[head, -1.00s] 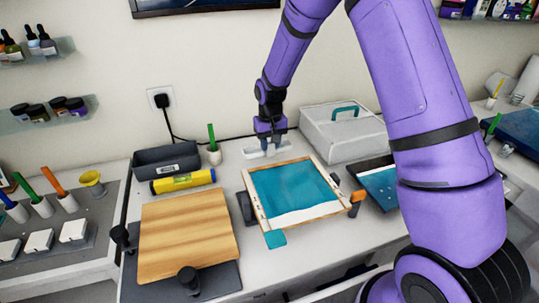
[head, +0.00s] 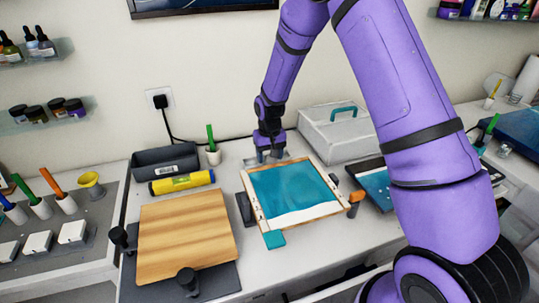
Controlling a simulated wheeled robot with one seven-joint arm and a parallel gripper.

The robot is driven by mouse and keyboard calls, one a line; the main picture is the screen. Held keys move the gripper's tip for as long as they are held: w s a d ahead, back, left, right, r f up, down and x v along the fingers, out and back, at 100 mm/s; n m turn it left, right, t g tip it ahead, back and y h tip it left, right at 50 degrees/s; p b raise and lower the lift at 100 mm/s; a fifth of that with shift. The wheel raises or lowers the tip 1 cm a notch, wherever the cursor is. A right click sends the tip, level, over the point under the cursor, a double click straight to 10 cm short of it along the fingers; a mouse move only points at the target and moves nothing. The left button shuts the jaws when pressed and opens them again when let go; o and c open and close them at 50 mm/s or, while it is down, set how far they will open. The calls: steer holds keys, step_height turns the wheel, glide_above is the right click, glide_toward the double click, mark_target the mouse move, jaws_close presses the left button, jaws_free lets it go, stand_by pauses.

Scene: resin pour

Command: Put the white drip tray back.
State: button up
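A low pale piece (head: 252,162), which looks like the white drip tray, lies on the bench just behind the wood-framed teal panel. It is small and partly covered by my gripper and the frame. My gripper (head: 269,157) points down over it from behind the panel. Its two fingers are apart with a gap between them. I cannot tell whether the fingertips touch the pale piece. The teal panel (head: 290,188) has a white band along its near edge.
A grey bin (head: 165,160), a yellow level (head: 182,182) and a wooden board (head: 185,235) are at the left. A white case (head: 342,135) with a teal handle stands behind at the right. A small cup (head: 212,155) is left of my gripper. Bare bench lies in front of the panel.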

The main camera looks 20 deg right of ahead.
steer(key=s+d+r+t, duration=0.1)
steer(key=s+r, duration=0.2)
steer(key=r, duration=0.8)
steer(key=s+d+r, duration=0.1)
steer(key=s+r, duration=0.2)
steer(key=r, duration=0.9)
steer(key=s+d+r+t, duration=0.2)
steer(key=s+r, duration=0.6)
steer(key=s, duration=0.1)
steer(key=s+d+r+t, duration=0.1)
steer(key=s+r, duration=0.1)
steer(key=s, duration=0.8)
steer(key=s+d+r+t, duration=0.1)
steer(key=s+d+r, duration=0.1)
steer(key=s, duration=0.9)
steer(key=shift+r, duration=0.45)
